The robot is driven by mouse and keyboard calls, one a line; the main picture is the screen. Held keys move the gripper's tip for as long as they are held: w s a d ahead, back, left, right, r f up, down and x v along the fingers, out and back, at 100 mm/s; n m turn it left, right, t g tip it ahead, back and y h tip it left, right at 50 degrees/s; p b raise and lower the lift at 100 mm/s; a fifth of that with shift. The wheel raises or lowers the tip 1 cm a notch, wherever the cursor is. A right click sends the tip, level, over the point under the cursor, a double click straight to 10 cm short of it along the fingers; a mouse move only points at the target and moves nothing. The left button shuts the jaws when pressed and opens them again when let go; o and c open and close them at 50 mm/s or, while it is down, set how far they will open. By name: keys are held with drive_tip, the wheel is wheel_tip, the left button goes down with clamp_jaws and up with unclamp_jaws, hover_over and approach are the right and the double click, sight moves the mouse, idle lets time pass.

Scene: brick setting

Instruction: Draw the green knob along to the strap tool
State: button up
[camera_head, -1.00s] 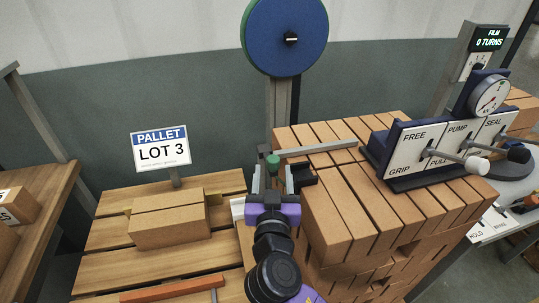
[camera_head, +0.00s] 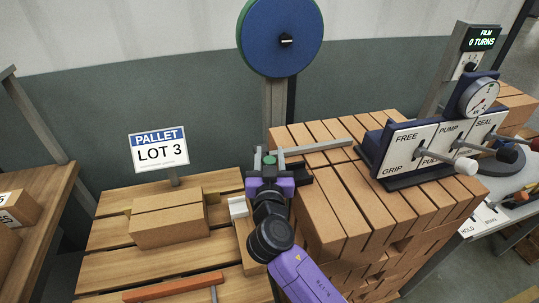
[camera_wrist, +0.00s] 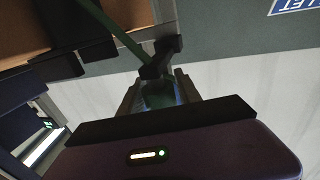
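The green knob (camera_head: 269,160) sits between the two fingers of my gripper (camera_head: 267,169), at the left edge of the brick stack. In the wrist view the green knob (camera_wrist: 157,95) shows dimly between the fingers, which look closed on it. A green strap (camera_wrist: 112,30) runs from a dark piece by the knob toward the upper left. The strap tool (camera_head: 410,143) is a dark blue unit with a white lever panel and a gauge, standing on top of the stack to the right. It is well apart from my gripper.
A brick stack (camera_head: 350,205) fills the space right of my arm. A grey bar (camera_head: 318,147) lies over its top between knob and tool. A blue and green reel (camera_head: 281,38) stands behind.

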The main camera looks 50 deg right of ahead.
clamp_jaws()
idle(1.0)
